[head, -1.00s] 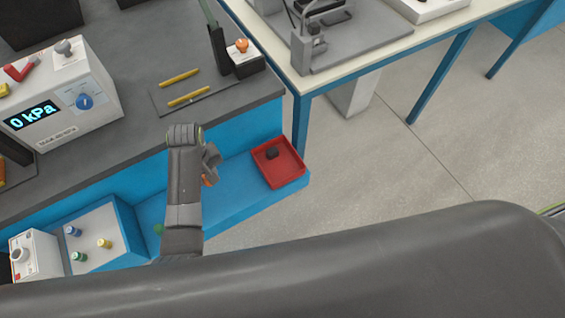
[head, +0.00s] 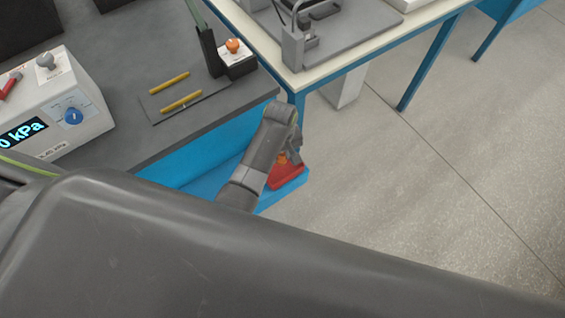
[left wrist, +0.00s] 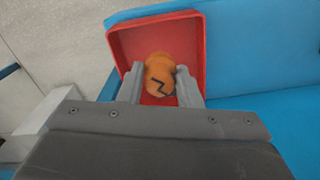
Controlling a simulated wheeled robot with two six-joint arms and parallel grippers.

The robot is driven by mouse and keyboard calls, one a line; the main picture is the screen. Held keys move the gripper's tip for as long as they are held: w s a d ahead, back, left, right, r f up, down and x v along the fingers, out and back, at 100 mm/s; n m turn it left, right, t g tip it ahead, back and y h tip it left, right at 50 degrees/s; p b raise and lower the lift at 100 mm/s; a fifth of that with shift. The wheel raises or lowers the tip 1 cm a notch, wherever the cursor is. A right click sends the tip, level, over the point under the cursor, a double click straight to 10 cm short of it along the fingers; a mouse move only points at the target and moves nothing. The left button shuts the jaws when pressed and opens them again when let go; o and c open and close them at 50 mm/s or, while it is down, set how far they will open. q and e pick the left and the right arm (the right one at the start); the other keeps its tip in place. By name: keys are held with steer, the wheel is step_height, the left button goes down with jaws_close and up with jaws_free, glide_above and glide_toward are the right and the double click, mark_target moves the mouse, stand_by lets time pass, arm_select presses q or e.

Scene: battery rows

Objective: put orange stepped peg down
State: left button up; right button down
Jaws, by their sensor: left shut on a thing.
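My left gripper (head: 290,156) is shut on the orange stepped peg (left wrist: 159,70), whose rounded orange top with a dark zigzag mark shows between the fingers (left wrist: 160,88) in the left wrist view. The peg is over the red tray (left wrist: 128,42). I cannot tell whether the peg touches the tray floor. In the head view the tray (head: 288,180) is partly covered by my left arm and gripper, and only a little orange shows at the fingers. My right gripper is not in view.
The tray sits on a blue ledge (left wrist: 260,40) beside the grey bench (head: 120,140). On the bench are two yellow sticks (head: 180,101), a white pressure unit (head: 85,110) and a small box with an orange knob (head: 235,58). Open floor (head: 400,200) lies to the right.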

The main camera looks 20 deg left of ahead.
mark_target(281, 159)
arm_select(q)
steer(key=shift+f, duration=1.5)
steer(key=shift+f+b, duration=0.45)
steer(key=shift+f, duration=1.45)
steer(key=o, duration=0.6)
steer(key=shift+f, duration=0.15)
steer(key=shift+c, duration=0.2)
steer(key=o, duration=0.5)
steer(key=shift+c, duration=0.2)
